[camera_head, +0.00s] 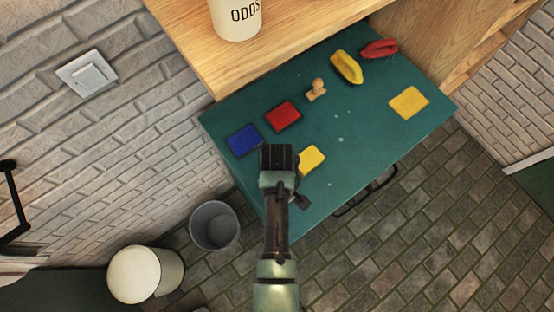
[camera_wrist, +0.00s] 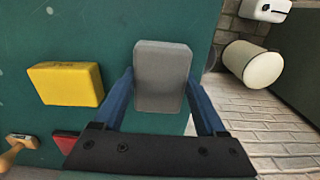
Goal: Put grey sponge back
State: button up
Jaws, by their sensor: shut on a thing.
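The grey sponge (camera_wrist: 163,78) is an upright-looking rectangular block in the wrist view. My gripper (camera_wrist: 162,92) has its two blue fingers on either side of it and is shut on it. In the head view my gripper (camera_head: 279,160) is over the left front part of the green tabletop (camera_head: 370,130), and the sponge is hidden there behind my arm. I cannot tell whether the sponge touches the tabletop.
A yellow pad (camera_head: 312,160) lies just right of my gripper. A blue pad (camera_head: 243,140), a red pad (camera_head: 283,116), a wooden stamp (camera_head: 316,90), yellow and red brushes (camera_head: 346,67) (camera_head: 379,49) and a yellow sponge (camera_head: 409,103) lie around. A bin (camera_head: 214,226) stands below.

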jog(key=shift+f, duration=0.15)
jog(key=o, duration=1.1)
jog(key=shift+o, duration=0.2)
notch_tip(320, 180, up, 12)
jog(key=shift+r, duration=0.2)
